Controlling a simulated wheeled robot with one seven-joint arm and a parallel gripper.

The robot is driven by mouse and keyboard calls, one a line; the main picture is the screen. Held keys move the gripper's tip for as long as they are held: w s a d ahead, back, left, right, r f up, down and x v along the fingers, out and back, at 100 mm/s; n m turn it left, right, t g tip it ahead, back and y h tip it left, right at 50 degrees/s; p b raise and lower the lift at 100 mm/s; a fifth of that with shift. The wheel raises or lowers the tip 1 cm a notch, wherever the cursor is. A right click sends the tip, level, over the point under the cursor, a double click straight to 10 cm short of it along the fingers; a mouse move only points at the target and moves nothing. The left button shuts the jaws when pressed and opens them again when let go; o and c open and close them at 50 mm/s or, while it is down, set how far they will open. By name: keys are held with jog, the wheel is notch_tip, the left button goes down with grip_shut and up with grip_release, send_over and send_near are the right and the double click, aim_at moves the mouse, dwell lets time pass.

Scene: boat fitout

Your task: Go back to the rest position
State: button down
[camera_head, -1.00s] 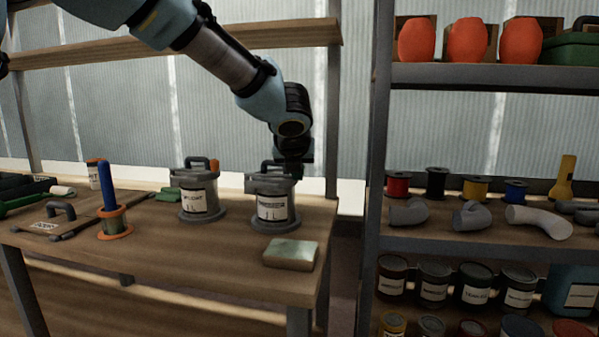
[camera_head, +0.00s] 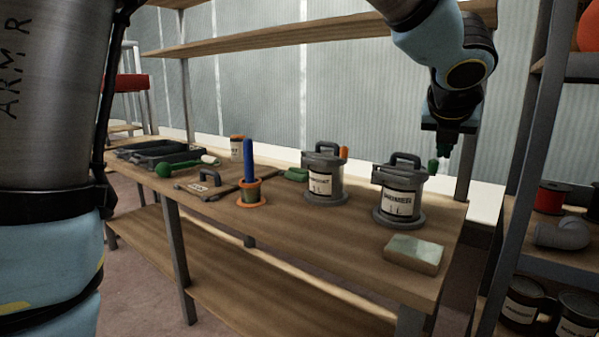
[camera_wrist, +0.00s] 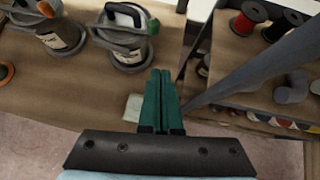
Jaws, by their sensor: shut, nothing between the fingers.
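My gripper (camera_head: 441,153) hangs in the air at the right end of the workbench, beside and above the primer can. In the wrist view its green fingers (camera_wrist: 160,84) are together with nothing between them. The primer can (camera_head: 401,188) is grey with a handle and stands upright on a round grey base near the bench's right end; it also shows in the wrist view (camera_wrist: 127,53). A second labelled can (camera_head: 323,178) stands to its left. The fingertips are partly hidden behind the arm in the head view.
The wooden workbench (camera_head: 340,228) also holds a pale green block (camera_head: 415,253), a blue-handled tool in an orange-rimmed holder (camera_head: 250,185), a handled board (camera_head: 212,187) and black trays (camera_head: 165,152). A shelf unit with spools (camera_head: 552,197) and pipe fittings (camera_head: 563,234) stands close on the right.

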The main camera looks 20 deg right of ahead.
jog(key=w+a+m+t+p, duration=0.1)
jog(key=w+a+m+p, duration=0.1)
jog(key=w+a+m, duration=0.5)
jog(key=w+a+m+t+p, duration=0.1)
jog(key=w+a+m+p, duration=0.3)
jog(key=w, duration=0.6)
jog(key=w+a+f+m+g+y, duration=0.1)
jog(key=a+m, duration=0.1)
jog(key=a, duration=0.3)
jog(key=w+a+f+m, duration=0.2)
jog(key=a+m, duration=0.1)
jog(key=a, duration=0.2)
jog(key=s+a+f+m+g+y+p, duration=0.1)
jog(key=s+a+f+m+g+y, duration=0.1)
jog(key=a, duration=0.8)
jog(key=s+a+f+m+g+y+p, duration=0.2)
jog(key=s+a+m, duration=0.3)
jog(key=a, duration=0.5)
jog(key=s+a+f+m+g+y+p, duration=0.1)
jog(key=s+a+f+m+y+p, duration=0.1)
jog(key=a, duration=0.8)
jog(key=shift+s+a+f+m+g, duration=0.3)
jog(key=shift+s+f+m+g, duration=0.1)
jog(key=shift+s+f+m, duration=0.55)
jog(key=shift+w, duration=0.15)
